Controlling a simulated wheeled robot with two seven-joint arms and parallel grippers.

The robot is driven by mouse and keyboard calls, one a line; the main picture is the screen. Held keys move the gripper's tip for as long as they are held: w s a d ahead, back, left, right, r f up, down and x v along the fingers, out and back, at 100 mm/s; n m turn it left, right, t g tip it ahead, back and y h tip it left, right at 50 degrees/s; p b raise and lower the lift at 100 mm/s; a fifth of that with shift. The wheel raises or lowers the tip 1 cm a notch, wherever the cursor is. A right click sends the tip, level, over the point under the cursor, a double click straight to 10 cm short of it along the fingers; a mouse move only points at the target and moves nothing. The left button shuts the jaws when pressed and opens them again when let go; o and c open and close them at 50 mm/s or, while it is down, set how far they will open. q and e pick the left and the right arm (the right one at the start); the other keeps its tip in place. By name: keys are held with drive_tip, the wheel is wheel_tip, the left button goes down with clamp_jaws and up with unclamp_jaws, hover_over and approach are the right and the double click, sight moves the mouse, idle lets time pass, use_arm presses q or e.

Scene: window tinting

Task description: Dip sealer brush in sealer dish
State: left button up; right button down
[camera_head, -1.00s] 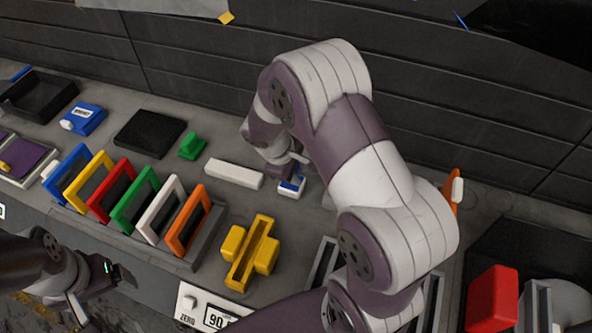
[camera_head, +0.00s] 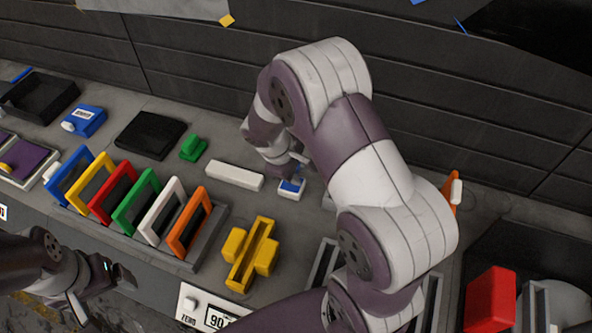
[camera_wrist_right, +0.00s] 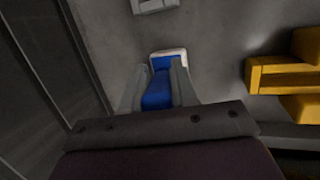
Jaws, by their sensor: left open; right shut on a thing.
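My right gripper (camera_wrist_right: 157,88) is shut on a blue piece (camera_wrist_right: 157,96), seemingly the sealer brush's handle. Just past the fingertips is a small white-rimmed dish with blue inside (camera_wrist_right: 170,53), likely the sealer dish. In the head view this dish (camera_head: 291,193) sits on the bench, right of a white bar, with my right gripper (camera_head: 293,177) just above it. The brush's lower end is hidden, so I cannot tell whether it touches the dish's inside. My left gripper (camera_head: 101,294) is open and empty in front of the bench at lower left.
A rack of coloured frames (camera_head: 205,243) and a yellow holder (camera_head: 265,228) stand left of my right arm. A white bar (camera_head: 234,175), green block (camera_head: 193,148) and black pad (camera_head: 150,134) lie behind. A red block (camera_head: 490,299) is at right.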

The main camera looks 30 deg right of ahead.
wheel_tip(320, 180, up, 6)
drive_tip(key=p, duration=0.4)
drive_tip(key=shift+r+p, duration=0.1)
drive_tip(key=shift+p, duration=0.2)
